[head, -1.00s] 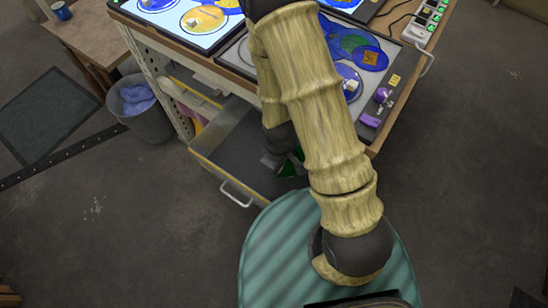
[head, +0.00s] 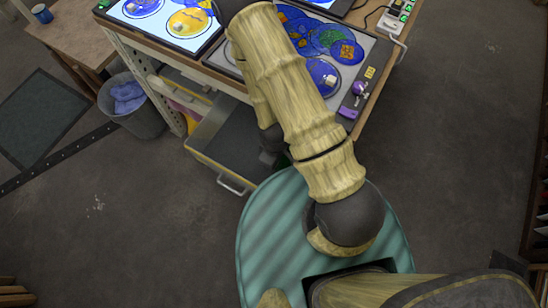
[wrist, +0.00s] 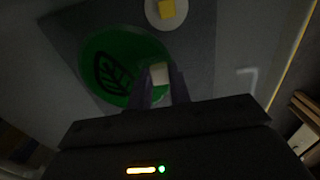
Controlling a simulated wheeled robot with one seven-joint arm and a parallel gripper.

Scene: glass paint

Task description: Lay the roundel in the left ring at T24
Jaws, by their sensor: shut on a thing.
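A green roundel (wrist: 112,72) with a dark leaf drawing shows in the wrist view. My gripper (wrist: 160,84) is shut on the pale block on it, at the roundel's right edge in the picture. In the head view my gripper (head: 272,150) is mostly hidden behind my own arm, at the right side of the open drawer (head: 238,143); the roundel is hidden there. The wrist view is dark, and I cannot tell whether the roundel touches the surface below. The T24 label and its left ring cannot be read or picked out.
A white disc with a yellow block (wrist: 167,9) lies beyond the roundel. On the bench, a lit panel (head: 205,38) carries blue and yellow roundels, and a grey board (head: 378,62) holds blue and green ones. A bin (head: 135,105) stands left of the drawer. Floor at right is clear.

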